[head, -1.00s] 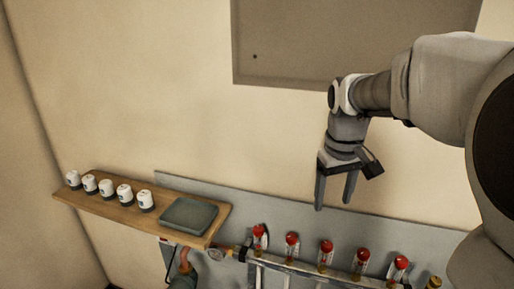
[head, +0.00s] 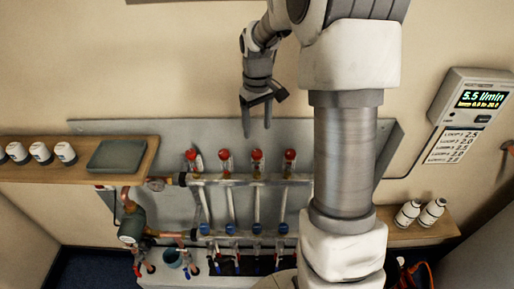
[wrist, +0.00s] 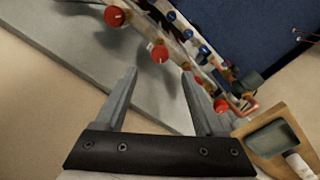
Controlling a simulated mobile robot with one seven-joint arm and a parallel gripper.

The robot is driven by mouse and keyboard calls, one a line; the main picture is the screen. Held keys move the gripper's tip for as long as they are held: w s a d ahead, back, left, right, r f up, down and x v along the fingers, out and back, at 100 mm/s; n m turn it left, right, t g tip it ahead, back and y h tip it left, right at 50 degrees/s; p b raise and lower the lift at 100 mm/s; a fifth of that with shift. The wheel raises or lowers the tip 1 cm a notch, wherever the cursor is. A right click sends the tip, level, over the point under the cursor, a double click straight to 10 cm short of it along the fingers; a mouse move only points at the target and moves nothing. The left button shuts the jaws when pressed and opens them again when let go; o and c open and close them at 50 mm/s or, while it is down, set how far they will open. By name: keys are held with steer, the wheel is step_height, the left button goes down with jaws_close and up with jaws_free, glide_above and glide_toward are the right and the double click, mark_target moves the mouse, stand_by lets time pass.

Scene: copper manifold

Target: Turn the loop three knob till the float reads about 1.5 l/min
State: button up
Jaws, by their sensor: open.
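A row of flow meters with red knobs stands along the top rail of the manifold (head: 240,181) on the grey wall panel. Counted from the left, the third red knob (head: 257,155) is in plain view; no label shows which loop it serves. The float readings are too small to tell. My gripper (head: 256,132) is open and empty, pointing down just above that knob in the head view, apart from it. In the wrist view, my gripper (wrist: 158,73) has bare jaws, with a red knob (wrist: 159,53) appearing beyond them.
A wall display (head: 482,99) reads 5.5 l/min, with a loop list below. A wooden shelf (head: 40,173) on the left holds white-capped pots and a grey-green tray (head: 117,155). White bottles (head: 432,212) stand on a right shelf. My arm hides part of the manifold's right side.

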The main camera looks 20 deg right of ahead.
mark_target(257, 152)
step_height(257, 152, down, 9)
steer(key=shift+f, duration=0.1)
stand_by(0.3)
jaws_close()
